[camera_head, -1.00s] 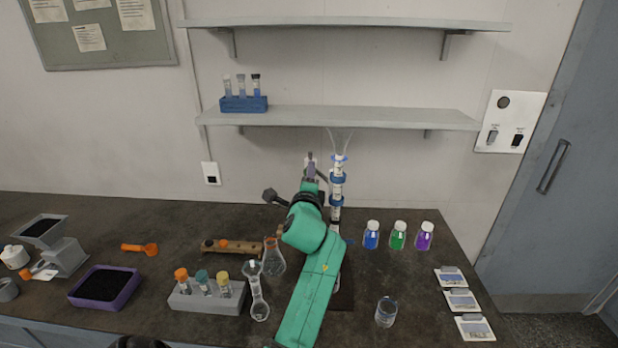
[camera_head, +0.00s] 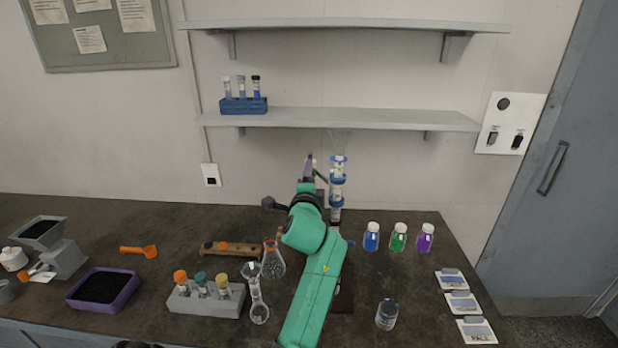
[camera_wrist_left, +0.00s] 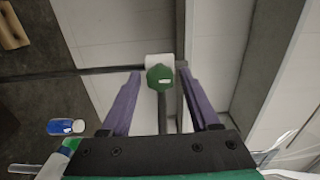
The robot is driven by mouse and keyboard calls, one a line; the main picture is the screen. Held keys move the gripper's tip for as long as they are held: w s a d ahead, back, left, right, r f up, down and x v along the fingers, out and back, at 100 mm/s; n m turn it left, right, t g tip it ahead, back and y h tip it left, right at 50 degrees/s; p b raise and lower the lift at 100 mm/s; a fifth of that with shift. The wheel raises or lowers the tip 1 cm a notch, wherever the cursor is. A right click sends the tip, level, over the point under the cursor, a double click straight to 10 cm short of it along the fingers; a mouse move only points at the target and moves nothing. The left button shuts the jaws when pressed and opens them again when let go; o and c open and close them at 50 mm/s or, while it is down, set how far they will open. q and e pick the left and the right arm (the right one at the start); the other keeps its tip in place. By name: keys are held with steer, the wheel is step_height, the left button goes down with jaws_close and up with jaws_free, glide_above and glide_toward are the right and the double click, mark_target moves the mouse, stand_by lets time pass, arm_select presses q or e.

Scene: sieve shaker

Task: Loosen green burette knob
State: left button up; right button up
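The green burette knob (camera_wrist_left: 160,77) shows in the left wrist view, with a white block behind it and a dark rod below it. My left gripper (camera_wrist_left: 159,80) is open, its two purple fingers on either side of the knob with a visible gap to each. In the head view my left gripper (camera_head: 309,166) is beside the upright burette (camera_head: 338,181), which has blue and white collars. There the knob cannot be made out behind my green arm.
Blue, green and purple bottles (camera_head: 398,237) stand right of the burette. A beaker (camera_head: 386,315) is at the front. Flasks (camera_head: 273,262) and a grey vial rack (camera_head: 207,300) are left of my arm. A shelf (camera_head: 340,119) runs behind the burette.

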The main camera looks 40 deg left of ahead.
stand_by(0.3)
arm_select(q)
steer(key=b+v, duration=0.4)
steer(key=v, duration=1)
steer(key=shift+s+d+b, duration=0.2)
steer(key=shift+b, duration=0.2)
